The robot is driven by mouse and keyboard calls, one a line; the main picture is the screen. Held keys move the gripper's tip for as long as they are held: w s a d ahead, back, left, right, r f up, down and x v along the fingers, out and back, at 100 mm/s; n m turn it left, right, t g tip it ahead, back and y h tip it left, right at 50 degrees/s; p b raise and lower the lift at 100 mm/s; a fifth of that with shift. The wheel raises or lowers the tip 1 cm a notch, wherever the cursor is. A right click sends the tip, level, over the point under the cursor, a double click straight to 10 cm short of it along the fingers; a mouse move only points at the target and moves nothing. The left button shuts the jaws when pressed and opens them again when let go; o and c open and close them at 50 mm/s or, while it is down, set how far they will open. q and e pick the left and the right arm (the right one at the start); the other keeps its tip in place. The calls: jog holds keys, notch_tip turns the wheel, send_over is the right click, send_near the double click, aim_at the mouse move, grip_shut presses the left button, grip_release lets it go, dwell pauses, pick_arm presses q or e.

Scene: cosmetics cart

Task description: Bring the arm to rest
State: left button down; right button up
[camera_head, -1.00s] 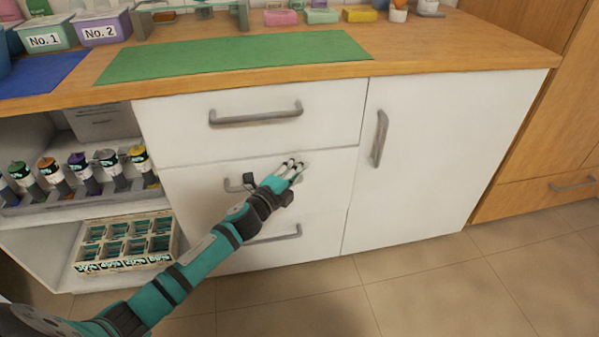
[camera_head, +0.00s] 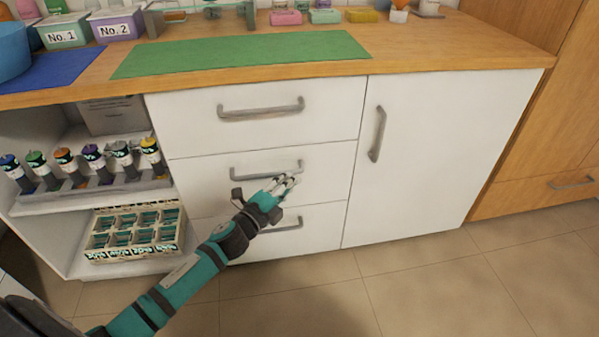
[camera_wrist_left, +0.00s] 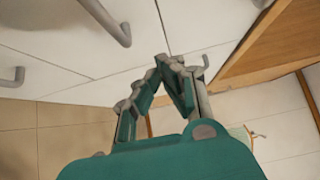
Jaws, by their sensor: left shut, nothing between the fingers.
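My left arm (camera_head: 185,282) comes in from the lower left in the head view. Its left gripper (camera_head: 286,181) is in front of the white drawers, near the middle drawer's handle (camera_head: 265,170). The gripper also shows in the left wrist view (camera_wrist_left: 172,62), with its fingers drawn together at the tips and nothing between them. The middle drawer and the others look shut. My right gripper is not in view.
A white cabinet door (camera_head: 430,150) stands right of the drawers. The wooden counter (camera_head: 450,55) above carries a green mat (camera_head: 240,53) and labelled boxes. Open shelves at left hold several bottles and a divided crate (camera_head: 95,258). The tiled floor (camera_head: 420,280) in front is clear.

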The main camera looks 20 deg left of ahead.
pick_arm(q)
jog(key=shift+s+a+r, duration=0.1)
jog(key=shift+s+a, duration=0.05)
jog(key=shift+s, duration=0.95)
jog(key=shift+s+a, duration=0.15)
jog(key=shift+s, duration=0.95)
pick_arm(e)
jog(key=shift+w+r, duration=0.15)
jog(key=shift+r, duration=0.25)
